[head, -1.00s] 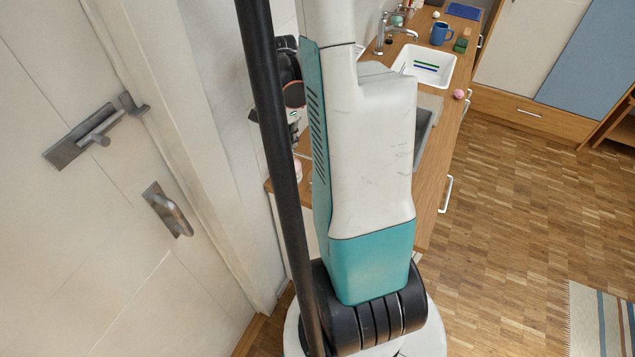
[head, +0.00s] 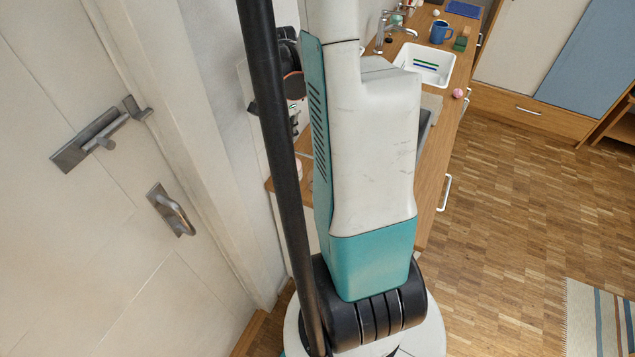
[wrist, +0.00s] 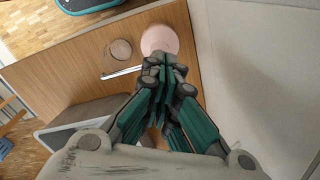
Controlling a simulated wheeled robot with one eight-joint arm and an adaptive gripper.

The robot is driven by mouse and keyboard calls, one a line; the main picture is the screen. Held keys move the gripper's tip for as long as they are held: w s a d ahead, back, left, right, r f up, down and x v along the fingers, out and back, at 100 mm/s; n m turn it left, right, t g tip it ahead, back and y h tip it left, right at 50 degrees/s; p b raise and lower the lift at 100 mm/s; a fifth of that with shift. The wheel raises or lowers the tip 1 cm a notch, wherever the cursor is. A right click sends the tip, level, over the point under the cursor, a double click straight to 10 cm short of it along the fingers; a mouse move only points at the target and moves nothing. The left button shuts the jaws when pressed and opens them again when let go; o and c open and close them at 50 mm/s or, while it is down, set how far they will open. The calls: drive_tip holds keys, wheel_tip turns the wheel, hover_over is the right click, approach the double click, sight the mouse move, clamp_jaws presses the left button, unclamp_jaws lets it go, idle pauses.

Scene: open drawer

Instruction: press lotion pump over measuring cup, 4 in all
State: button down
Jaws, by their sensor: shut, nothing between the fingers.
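In the wrist view, a pale pink round thing (wrist: 160,38), probably the lotion bottle, stands on the wooden counter just beyond my fingertips. A thin pale bar (wrist: 120,73), which looks like the pump's spout, points left from near the fingertips. A clear round vessel (wrist: 118,50), probably the measuring cup, stands left of the pink thing. My gripper (wrist: 161,64) is shut and empty, over the near edge of the pink thing. The fingers hide the pump head, so I cannot tell whether they touch it. In the head view, my arm hides most of this area.
A wall (wrist: 255,60) runs close along the right in the wrist view. A grey-white box-like thing (wrist: 85,122) lies at lower left. In the head view, the sink (head: 428,65), blue mug (head: 440,32) and pink ball (head: 458,93) are farther along the counter.

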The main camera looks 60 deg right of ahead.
wheel_tip(320, 180, up, 6)
drive_tip(key=p, duration=0.4)
idle(0.3)
idle(0.4)
